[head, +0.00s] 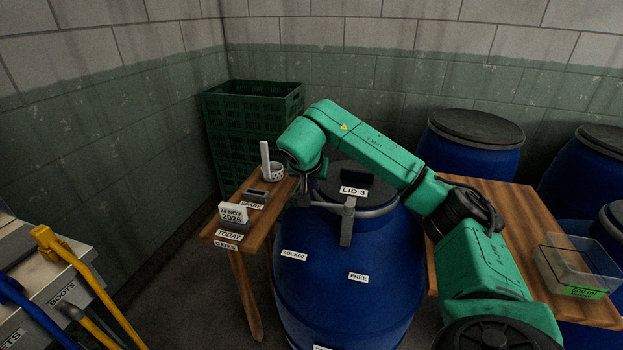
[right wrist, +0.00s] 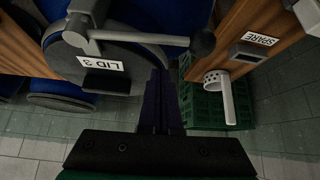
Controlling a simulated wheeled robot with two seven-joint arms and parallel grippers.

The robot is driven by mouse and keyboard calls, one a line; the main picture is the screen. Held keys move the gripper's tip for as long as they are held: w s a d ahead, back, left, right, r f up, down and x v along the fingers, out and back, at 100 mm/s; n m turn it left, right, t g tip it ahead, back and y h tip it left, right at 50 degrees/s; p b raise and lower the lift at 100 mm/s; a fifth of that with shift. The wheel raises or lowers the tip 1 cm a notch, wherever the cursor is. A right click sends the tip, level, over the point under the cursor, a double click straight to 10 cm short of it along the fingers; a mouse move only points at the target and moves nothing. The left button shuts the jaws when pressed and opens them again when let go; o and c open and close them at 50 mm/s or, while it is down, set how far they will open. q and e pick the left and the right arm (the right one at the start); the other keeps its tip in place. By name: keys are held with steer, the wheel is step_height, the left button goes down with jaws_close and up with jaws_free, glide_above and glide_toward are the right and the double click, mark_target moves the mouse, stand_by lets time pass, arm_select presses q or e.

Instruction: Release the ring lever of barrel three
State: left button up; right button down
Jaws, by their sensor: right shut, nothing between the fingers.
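Barrel three (head: 335,285) is the blue barrel in the middle of the head view, with its dark lid marked LID 3 (head: 354,190). A grey ring lever (right wrist: 145,38) crosses the lid edge in the right wrist view, from a bracket to a dark round knob (right wrist: 202,42). In the head view the lever's bracket (head: 347,225) hangs at the front and the lever runs left, towards the LOCKED label (head: 294,255) side. The FREE label (head: 358,277) is to the right. My right gripper (right wrist: 160,75) is shut and empty, close beside the lever; contact is unclear. My left gripper is out of view.
A narrow wooden shelf (head: 262,220) with a date block (head: 233,214) and a white perforated cup (head: 275,172) stands left of the barrel. Green crates (head: 235,135) are behind it. A clear box (head: 580,265) sits on the right bench. More blue barrels stand at back right.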

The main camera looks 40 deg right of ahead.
steer(key=shift+s+a+f+p, duration=0.35)
steer(key=shift+a+f, duration=0.05)
steer(key=shift+f, duration=0.2)
steer(key=shift+s+a+f+p, duration=0.3)
steer(key=shift+a+f, duration=0.05)
steer(key=shift+f, duration=0.25)
steer(key=shift+w+f, duration=0.1)
steer(key=shift+d, duration=0.1)
